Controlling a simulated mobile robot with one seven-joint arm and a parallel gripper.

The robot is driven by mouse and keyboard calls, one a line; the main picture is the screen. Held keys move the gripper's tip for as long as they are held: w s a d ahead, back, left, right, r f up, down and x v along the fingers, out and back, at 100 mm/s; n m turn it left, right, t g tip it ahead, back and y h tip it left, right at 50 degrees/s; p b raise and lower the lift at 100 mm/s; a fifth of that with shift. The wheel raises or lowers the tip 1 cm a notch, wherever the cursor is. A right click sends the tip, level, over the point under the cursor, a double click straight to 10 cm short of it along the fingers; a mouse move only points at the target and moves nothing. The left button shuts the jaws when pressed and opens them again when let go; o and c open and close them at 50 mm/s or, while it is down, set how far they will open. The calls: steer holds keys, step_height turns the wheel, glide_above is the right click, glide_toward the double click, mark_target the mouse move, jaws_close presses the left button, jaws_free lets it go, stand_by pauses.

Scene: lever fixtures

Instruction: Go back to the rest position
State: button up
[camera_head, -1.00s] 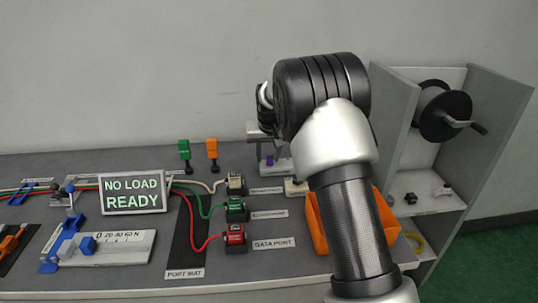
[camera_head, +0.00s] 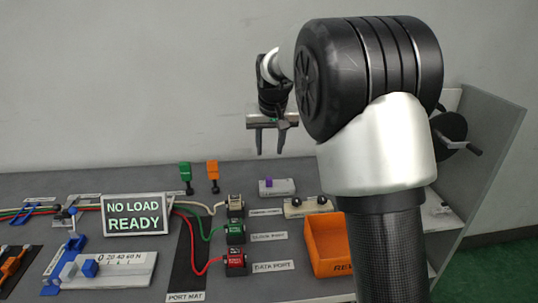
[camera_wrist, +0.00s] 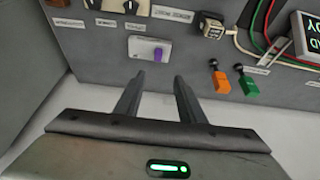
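My gripper (camera_head: 270,140) hangs in the air above the back of the bench, fingers pointing down, near the back wall. In the wrist view its two fingers (camera_wrist: 158,97) are apart with nothing between them. A small light block with a purple knob (camera_head: 268,183) sits on the bench below the gripper; it also shows in the wrist view beyond the fingertips (camera_wrist: 144,48). My arm stands in front of the right part of the bench and hides some of it.
A sign reading "NO LOAD READY" (camera_head: 134,214) stands at left. Green (camera_head: 185,176) and orange (camera_head: 212,174) levers stand at the back. White, green and red cables run to several port blocks (camera_head: 235,232). An orange bin (camera_head: 322,245) and a grey shelf unit (camera_head: 495,140) are at right.

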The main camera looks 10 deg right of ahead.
steer(key=shift+v, duration=0.75)
steer(key=s+d+r, duration=0.2)
steer(key=s+r, duration=0.2)
steer(key=s, duration=0.4)
steer(key=s+d+r, duration=0.2)
steer(key=s+r, duration=0.1)
steer(key=s, duration=0.5)
steer(key=s+d+f+t, duration=0.1)
steer(key=s+f, duration=0.1)
steer(key=s, duration=0.9)
steer(key=s+d+f, duration=0.1)
steer(key=s+f, duration=0.1)
steer(key=s, duration=0.8)
step_height(320, 180, up, 19)
steer(key=p, duration=1.9)
steer(key=shift+f, duration=0.2)
